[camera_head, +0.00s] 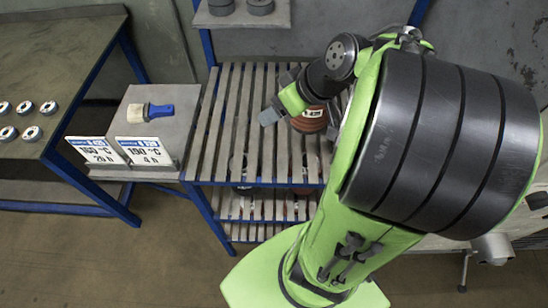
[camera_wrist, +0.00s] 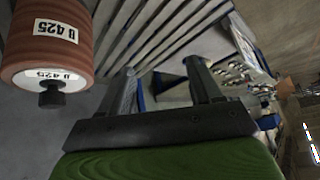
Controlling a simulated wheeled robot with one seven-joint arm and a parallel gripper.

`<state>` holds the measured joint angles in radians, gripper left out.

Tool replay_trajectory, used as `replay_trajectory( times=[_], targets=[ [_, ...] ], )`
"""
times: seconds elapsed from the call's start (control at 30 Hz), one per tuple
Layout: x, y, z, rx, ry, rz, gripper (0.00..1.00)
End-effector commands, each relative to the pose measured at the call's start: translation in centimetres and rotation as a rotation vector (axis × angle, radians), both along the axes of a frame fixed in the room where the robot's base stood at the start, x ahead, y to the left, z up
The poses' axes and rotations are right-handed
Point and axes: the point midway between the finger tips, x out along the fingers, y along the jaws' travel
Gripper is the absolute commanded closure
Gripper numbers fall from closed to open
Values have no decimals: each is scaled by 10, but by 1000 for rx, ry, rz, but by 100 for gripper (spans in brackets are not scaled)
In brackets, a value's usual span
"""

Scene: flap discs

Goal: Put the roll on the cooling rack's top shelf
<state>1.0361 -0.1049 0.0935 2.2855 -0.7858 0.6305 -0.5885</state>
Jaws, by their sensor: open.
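The roll (camera_head: 310,124) is a reddish-brown cylinder with a white label. In the head view it appears on the cooling rack's slatted top shelf (camera_head: 232,115), partly hidden by my arm. My gripper (camera_head: 268,116) is at the roll's left in the head view. In the wrist view my gripper (camera_wrist: 161,72) has its fingers apart, with nothing between them and the roll outside them.
A grey box (camera_head: 165,132) with a brush (camera_head: 150,111) on top and two temperature signs (camera_head: 120,150) stands left of the rack. A table (camera_head: 60,60) with several small discs is further left. Dark round items (camera_head: 222,6) sit on a higher shelf behind. The shelf's left part is clear.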

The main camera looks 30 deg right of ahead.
Motion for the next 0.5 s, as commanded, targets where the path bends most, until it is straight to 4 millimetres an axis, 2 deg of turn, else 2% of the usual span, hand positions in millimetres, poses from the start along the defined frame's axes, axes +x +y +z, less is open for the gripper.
replay_trajectory(
  times=[0.03,0.1,0.2,0.33,0.4,0.5],
  targets=[
    [-7,28,3,-42,44,11,36],
    [-24,55,5,-90,99,-20,36],
    [-56,83,11,-139,128,-87,36],
    [-94,97,17,-143,116,-181,36],
    [-107,97,18,-129,108,-220,36],
    [-116,96,17,-115,104,-249,36]
  ],
)
